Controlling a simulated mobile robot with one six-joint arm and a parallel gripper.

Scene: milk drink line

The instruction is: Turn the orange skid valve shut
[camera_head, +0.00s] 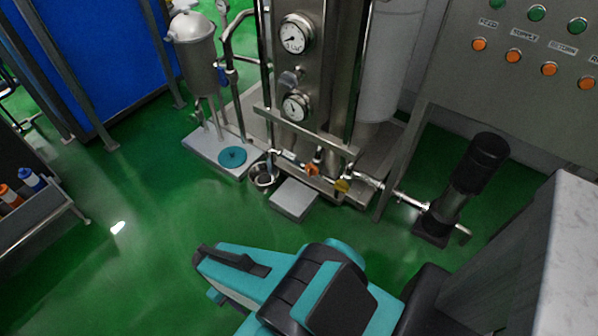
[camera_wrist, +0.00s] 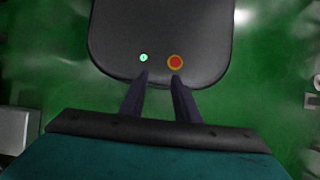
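The orange skid valve (camera_head: 312,169) is a small orange handle on the piping low at the front of the steel skid in the head view. It is small there, and I cannot tell its exact angle. A yellow valve handle (camera_head: 342,185) sits just to its right and lower. My arm is at the bottom of the head view, well apart from the skid; my fingertips cannot be made out there. In the wrist view my gripper (camera_wrist: 160,77) has its two dark fingers apart with nothing between them. The orange valve is not in the wrist view.
A grey block (camera_head: 293,199) and a metal bowl (camera_head: 264,175) stand on the floor before the skid. A dark pump (camera_head: 465,188) stands right, below a control panel (camera_head: 520,90). A bottle rack (camera_head: 40,215) is at left. Green floor (camera_head: 150,240) is open between.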

